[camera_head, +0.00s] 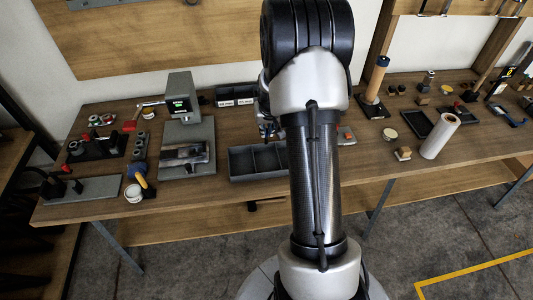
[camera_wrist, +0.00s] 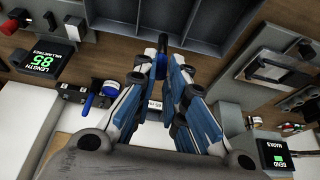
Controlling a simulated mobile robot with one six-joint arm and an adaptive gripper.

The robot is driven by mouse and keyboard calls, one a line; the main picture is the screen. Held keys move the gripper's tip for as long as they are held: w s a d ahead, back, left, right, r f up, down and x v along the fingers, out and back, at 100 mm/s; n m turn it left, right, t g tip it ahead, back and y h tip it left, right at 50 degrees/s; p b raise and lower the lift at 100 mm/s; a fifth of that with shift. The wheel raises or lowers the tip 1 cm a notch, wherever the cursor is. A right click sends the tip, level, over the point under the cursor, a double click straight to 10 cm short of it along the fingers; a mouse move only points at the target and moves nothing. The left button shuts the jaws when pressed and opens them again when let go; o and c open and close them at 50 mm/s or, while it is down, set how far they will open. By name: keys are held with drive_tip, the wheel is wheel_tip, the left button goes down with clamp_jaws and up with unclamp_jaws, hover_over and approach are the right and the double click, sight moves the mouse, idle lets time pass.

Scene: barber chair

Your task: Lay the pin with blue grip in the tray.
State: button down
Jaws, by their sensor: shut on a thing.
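The pin with blue grip (camera_wrist: 160,66) is between my fingertips in the wrist view; its blue part shows and the rest is largely hidden by the fingers. My gripper (camera_wrist: 161,75) is shut on it. In the head view my gripper (camera_head: 267,128) is mostly hidden behind my arm, just behind the tray. The grey divided tray (camera_head: 240,163) lies near the bench's front edge, its right part covered by my arm. In the wrist view the tray (camera_wrist: 190,42) is at the top, beyond the fingertips; the compartments I see look empty.
A grey device with a green display (camera_head: 180,105) stands left of the tray. Labelled dark bins (camera_head: 236,97) sit behind it. A black tray (camera_head: 415,122) and a white roll (camera_head: 440,136) are at the right. Another blue-handled tool (camera_wrist: 88,103) shows left of my fingers.

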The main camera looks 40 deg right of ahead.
wheel_tip(320, 180, down, 11)
drive_tip(key=shift+f+b, duration=0.15)
drive_tip(key=shift+b, duration=1.1)
drive_tip(key=c, duration=2.1)
unclamp_jaws()
drive_tip(key=shift+f, duration=0.15)
drive_tip(key=o, duration=0.5)
drive_tip(key=shift+c, duration=0.2)
